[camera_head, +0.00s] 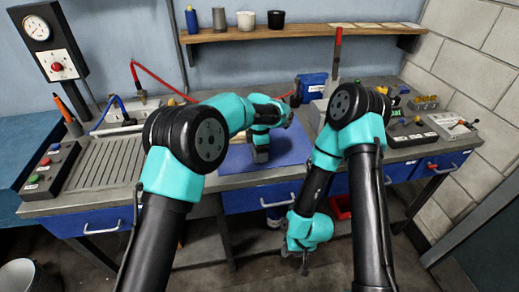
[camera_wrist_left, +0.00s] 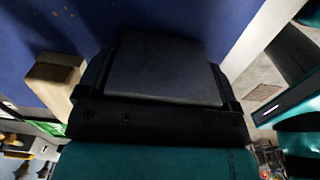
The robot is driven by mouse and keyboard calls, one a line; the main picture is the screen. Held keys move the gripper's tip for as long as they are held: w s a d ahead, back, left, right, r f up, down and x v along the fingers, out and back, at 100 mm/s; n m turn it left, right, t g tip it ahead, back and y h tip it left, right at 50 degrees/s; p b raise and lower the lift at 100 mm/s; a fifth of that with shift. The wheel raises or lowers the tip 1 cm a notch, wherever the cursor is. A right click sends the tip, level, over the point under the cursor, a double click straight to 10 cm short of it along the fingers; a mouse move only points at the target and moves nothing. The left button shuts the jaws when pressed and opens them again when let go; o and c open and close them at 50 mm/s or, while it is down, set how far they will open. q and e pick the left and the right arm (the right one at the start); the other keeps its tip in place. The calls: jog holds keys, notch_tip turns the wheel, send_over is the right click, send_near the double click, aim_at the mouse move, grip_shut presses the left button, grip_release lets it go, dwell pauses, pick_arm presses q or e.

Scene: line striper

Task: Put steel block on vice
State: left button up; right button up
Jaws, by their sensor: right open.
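My left gripper (camera_head: 261,145) is low over the blue mat (camera_head: 290,148) on the bench, pointing down. A small grey blocky shape shows at its tip; I cannot tell whether this is the steel block or part of the gripper. In the left wrist view, the dark gripper housing (camera_wrist_left: 160,120) and a flat dark square face fill the middle, and the jaw opening is hidden. A pale beige block (camera_wrist_left: 58,80) lies beside it at left. My right gripper (camera_head: 303,262) is open and hangs low in front of the bench. I cannot clearly make out the vice; a blue blocky thing (camera_head: 310,87) stands at the back.
A grooved metal plate (camera_head: 105,160) and a button box (camera_head: 50,170) are on the left of the bench. A gauge post (camera_head: 47,42) and a red-handled device (camera_head: 338,50) stand at the back. Small tools crowd the right end. A wooden shelf (camera_head: 300,32) is above.

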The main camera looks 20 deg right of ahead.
pick_arm(q)
jog(key=shift+r, duration=0.1)
jog(key=c, duration=1)
jog(key=shift+r, duration=0.1)
jog(key=shift+r, duration=1.4)
jog(key=shift+s+r, duration=0.1)
jog(key=shift+r, duration=0.2)
jog(key=s+a+r, duration=0.1)
jog(key=s+a, duration=0.3)
jog(key=s, duration=1.1)
jog(key=shift+a+r, duration=0.15)
jog(key=shift+a, duration=0.05)
jog(key=shift+s, duration=0.1)
